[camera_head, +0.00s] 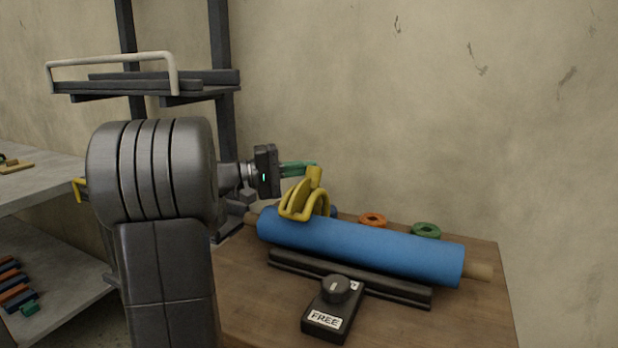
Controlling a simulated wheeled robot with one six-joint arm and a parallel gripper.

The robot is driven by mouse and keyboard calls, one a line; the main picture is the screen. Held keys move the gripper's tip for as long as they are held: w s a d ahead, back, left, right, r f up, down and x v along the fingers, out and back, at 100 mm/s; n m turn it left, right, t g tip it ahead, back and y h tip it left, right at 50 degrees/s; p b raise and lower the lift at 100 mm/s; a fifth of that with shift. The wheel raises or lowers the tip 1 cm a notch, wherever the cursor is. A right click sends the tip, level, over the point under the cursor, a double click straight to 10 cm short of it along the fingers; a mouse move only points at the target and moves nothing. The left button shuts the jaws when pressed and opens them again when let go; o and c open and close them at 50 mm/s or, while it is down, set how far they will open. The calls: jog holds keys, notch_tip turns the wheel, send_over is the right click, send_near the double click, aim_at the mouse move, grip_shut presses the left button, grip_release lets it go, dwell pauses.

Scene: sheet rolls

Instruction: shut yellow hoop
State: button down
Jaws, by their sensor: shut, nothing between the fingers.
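The yellow hoop (297,207) is at the left part of the blue sheet roll (365,247), with curved bars over the roll and a tab rising at its upper right. I cannot tell whether it is fully closed around the roll. My gripper (311,166), with green fingers, is shut and empty. Its fingertips are at the top of the yellow tab, close to it or touching; the view does not settle which. The hoop's far side and lower end are hidden behind the roll.
The roll lies on a dark cradle (290,262) on a wooden table (470,315). A black knob box (332,312) labelled "FREE" stands in front. Orange (372,220) and green (426,230) rings lie behind. A dark rack (222,130) and grey shelves (60,180) are at left.

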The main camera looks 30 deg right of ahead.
aim_at(311, 194)
jog(key=shift+s+a+f+b, duration=0.1)
jog(key=shift+s+a+b, duration=0.25)
jog(key=shift+s+a, duration=0.55)
jog(key=shift+s+a+f+b, duration=0.15)
jog(key=shift+s+a, duration=0.1)
jog(key=shift+a, duration=0.15)
jog(key=shift+s+a+f+b, duration=0.1)
jog(key=shift+s+a+b, duration=0.1)
jog(key=shift+a, duration=0.2)
jog(key=shift+a, duration=0.1)
jog(key=p+v, duration=0.2)
jog(key=v, duration=1.1)
jog(key=shift+a+p, duration=0.4)
jog(key=b+x, duration=0.2)
jog(key=x, duration=1.2)
jog(key=shift+b, duration=0.35)
